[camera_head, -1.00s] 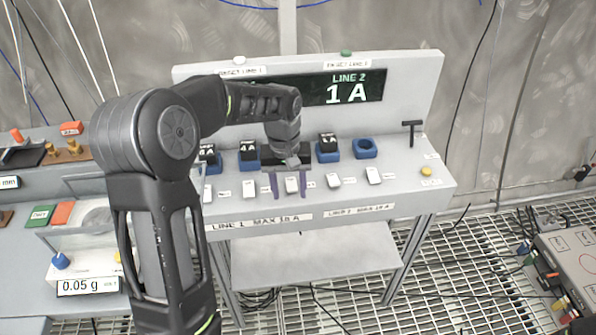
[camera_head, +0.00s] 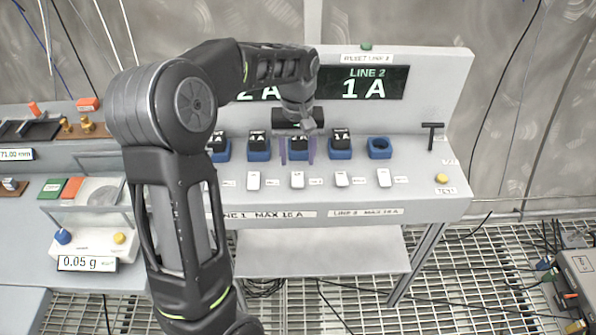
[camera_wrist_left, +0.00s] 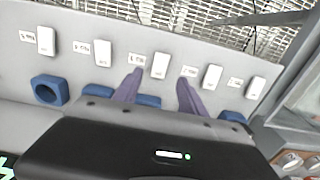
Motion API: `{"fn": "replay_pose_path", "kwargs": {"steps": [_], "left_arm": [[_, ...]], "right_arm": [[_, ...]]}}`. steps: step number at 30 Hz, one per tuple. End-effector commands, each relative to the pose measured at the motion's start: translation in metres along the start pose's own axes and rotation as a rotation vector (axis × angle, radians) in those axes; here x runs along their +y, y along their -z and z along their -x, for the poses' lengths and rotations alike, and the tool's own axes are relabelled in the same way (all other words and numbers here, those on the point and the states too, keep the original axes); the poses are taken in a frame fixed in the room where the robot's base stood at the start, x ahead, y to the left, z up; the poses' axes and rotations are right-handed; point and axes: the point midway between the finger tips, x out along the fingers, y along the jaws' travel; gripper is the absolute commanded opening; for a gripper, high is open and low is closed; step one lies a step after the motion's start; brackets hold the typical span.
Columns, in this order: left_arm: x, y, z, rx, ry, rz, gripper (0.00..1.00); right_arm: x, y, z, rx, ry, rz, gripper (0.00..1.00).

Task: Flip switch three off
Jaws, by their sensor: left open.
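Several white rocker switches stand in a row on the sloped grey panel. Switch three, the middle one (camera_head: 297,179), also shows in the left wrist view (camera_wrist_left: 160,65); its small label and exact tilt are too small to read. My left gripper (camera_head: 298,158) is open and empty, its two purple fingers pointing down at the panel just behind switch three. In the left wrist view the fingertips (camera_wrist_left: 160,76) lie to either side of that switch's line, apart from it. The leftmost switch is hidden by my left arm in the head view. My right gripper is not in view.
A black T-handle (camera_head: 432,136) and yellow button (camera_head: 441,178) stand right. The display (camera_head: 365,84) reads 1 A for line 2. A scale (camera_head: 87,262) stands left.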

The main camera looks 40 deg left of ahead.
Motion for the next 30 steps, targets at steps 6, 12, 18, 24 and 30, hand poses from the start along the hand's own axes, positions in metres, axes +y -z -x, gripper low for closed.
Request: {"fn": "replay_pose_path", "kwargs": {"steps": [6,12,18,24,30], "left_arm": [[-0.001,-0.001,-0.034,-0.005,0.002,0.000,0.49],[0.000,-0.001,-0.058,-0.002,0.001,0.000,0.49],[0.000,0.000,-0.063,0.000,0.000,0.000,0.49],[0.000,0.000,-0.063,0.000,0.000,0.000,0.44],[0.000,0.000,-0.063,0.000,0.000,0.000,0.28]], "right_arm": [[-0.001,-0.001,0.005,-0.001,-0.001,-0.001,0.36],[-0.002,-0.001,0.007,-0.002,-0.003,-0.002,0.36],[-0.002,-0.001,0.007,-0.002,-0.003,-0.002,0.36],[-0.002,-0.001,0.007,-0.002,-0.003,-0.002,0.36],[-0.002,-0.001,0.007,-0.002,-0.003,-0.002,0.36]]}}
